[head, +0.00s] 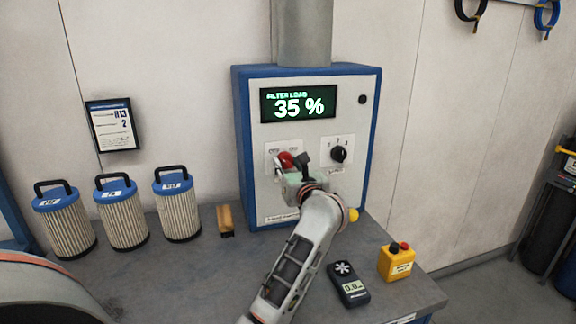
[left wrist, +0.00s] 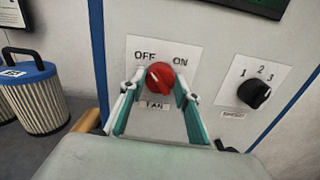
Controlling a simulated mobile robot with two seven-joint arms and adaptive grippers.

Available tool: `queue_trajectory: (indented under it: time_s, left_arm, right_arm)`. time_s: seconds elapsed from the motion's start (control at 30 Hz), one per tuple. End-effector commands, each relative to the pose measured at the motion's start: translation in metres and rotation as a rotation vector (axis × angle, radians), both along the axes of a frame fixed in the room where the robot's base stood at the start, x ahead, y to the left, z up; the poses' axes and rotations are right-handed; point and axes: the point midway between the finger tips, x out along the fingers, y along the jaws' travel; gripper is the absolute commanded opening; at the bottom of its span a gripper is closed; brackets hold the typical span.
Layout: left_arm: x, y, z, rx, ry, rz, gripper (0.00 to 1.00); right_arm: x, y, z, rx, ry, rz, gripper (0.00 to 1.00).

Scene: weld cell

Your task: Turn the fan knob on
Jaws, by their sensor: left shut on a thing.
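The red fan knob (left wrist: 160,76) is on a white plate marked OFF at upper left, ON at upper right and FAN below. It also shows in the head view (head: 286,160), partly hidden by my gripper. A pale mark shows on the knob's left side; its exact setting is hard to tell. My left gripper (left wrist: 158,88) is shut on the knob, one finger at each side. In the head view my left gripper (head: 294,176) reaches up to the control box (head: 243,150) front. My right gripper is not in view.
A black selector knob (head: 339,154) marked 1, 2, 3 is right of the fan knob. A display (head: 298,103) reads 35 %. Filter cartridges (head: 122,218) stand at left on the bench (head: 200,280). A handheld meter (head: 348,284) and a yellow button box (head: 397,263) are at right.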

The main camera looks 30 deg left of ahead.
Motion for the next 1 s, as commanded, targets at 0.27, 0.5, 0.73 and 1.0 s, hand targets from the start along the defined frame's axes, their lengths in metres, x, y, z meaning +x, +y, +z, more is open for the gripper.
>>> queue_trajectory:
  time_s: [0.27,0.5,0.73,1.0]
  left_arm:
    - [-0.0002,-0.0002,-0.0007,0.117,0.14,0.0,0.1]
    - [-0.0001,-0.0002,-0.0005,0.265,0.312,0.0,0.1]
    - [-0.0002,-0.0001,-0.0007,0.406,0.478,0.0,0.1]
    - [-0.0001,-0.0003,-0.0006,0.573,0.673,0.0,0.1]
  right_arm:
    - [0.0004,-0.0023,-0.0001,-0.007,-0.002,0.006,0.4]
    - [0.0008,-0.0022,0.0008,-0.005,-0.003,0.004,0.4]
    - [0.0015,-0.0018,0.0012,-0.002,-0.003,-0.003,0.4]
    - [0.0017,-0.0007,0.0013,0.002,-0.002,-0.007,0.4]
